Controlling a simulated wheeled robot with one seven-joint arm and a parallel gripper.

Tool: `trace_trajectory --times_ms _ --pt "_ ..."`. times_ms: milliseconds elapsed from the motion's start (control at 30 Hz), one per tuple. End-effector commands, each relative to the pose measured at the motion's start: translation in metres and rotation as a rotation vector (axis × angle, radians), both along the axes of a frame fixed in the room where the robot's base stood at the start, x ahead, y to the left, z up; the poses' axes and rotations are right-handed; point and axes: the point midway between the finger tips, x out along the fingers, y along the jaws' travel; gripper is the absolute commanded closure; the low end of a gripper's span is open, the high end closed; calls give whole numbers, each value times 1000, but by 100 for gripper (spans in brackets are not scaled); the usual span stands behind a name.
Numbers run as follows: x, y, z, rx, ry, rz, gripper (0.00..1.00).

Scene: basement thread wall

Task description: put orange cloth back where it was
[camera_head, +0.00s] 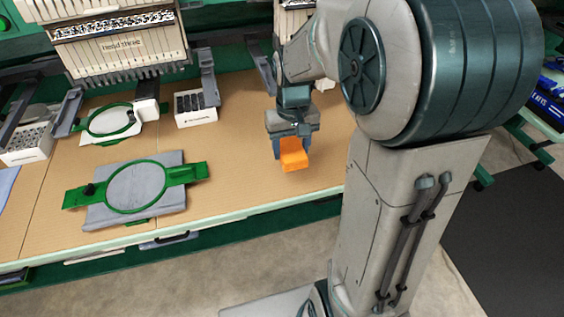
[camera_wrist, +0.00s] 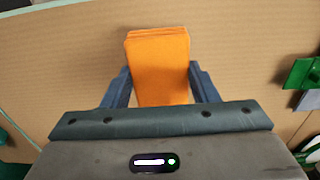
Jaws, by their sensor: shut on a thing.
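The orange cloth (camera_head: 293,160) is a folded, block-like piece with layered edges. My gripper (camera_head: 291,146) is shut on it, over the tan worktable (camera_head: 240,150). In the wrist view the orange cloth (camera_wrist: 158,60) sits between the two blue fingers of my gripper (camera_wrist: 160,88), and its far end sticks out beyond them. I cannot tell for sure whether the cloth touches the table or hangs just above it.
A grey cloth in a green hoop (camera_head: 137,187) lies left on the table. A second hooped white cloth (camera_head: 108,122) and a white box of dark spools (camera_head: 196,108) stand behind, below the embroidery machine (camera_head: 117,45). The table between hoop and gripper is bare.

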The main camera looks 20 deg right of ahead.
Motion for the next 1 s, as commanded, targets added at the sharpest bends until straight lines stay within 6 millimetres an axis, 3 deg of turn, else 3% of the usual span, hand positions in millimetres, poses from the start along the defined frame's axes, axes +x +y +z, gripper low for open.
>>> trace_trajectory --times_ms 200,500,933,967,1000 --pt "1 21 -13 0 0 3 68" --pt "1 22 -51 0 1 4 68" --pt "1 22 -57 0 -1 4 68" --pt "1 22 -56 0 -1 4 38" --pt "1 22 -56 0 -1 4 27"
